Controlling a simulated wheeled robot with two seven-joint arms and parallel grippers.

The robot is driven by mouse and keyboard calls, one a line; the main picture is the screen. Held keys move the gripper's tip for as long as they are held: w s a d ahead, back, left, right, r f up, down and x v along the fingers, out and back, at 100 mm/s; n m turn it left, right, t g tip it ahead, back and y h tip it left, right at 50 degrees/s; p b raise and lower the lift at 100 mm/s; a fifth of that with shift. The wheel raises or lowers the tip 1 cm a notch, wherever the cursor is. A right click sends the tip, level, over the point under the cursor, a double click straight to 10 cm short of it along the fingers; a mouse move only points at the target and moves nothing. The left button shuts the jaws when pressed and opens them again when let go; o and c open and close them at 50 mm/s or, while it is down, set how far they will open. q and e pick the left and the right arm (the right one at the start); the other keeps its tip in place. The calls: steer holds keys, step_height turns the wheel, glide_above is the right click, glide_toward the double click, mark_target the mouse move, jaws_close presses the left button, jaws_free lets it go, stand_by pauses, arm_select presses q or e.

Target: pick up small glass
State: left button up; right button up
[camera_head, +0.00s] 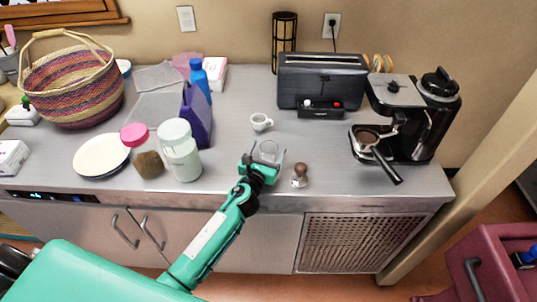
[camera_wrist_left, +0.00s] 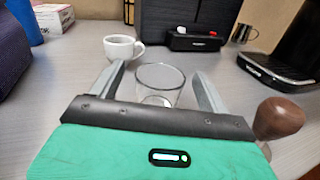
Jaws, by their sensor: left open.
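The small glass (camera_head: 269,148) stands upright on the counter near its front edge, clear and empty. My left gripper (camera_head: 265,155) is open, with its fingers on either side of the glass. In the left wrist view the glass (camera_wrist_left: 160,84) stands between the two open fingers (camera_wrist_left: 165,82), and its lower front is hidden behind the gripper body. I cannot tell whether either finger touches it. My right gripper is not in view.
A white cup (camera_head: 261,122) stands just behind the glass. A wooden-handled tamper (camera_head: 299,176) is close on the right. A toaster (camera_head: 322,80) and an espresso machine (camera_head: 410,115) stand behind and right. A white jar (camera_head: 180,150) is on the left.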

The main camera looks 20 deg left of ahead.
mark_target(271, 142)
arm_select(q)
steer(key=w, duration=0.3)
steer(key=shift+w, duration=0.2)
steer(key=shift+s, duration=0.1)
steer(key=c, duration=1.2)
steer(key=shift+c, duration=0.2)
steer(key=shift+r, duration=0.15)
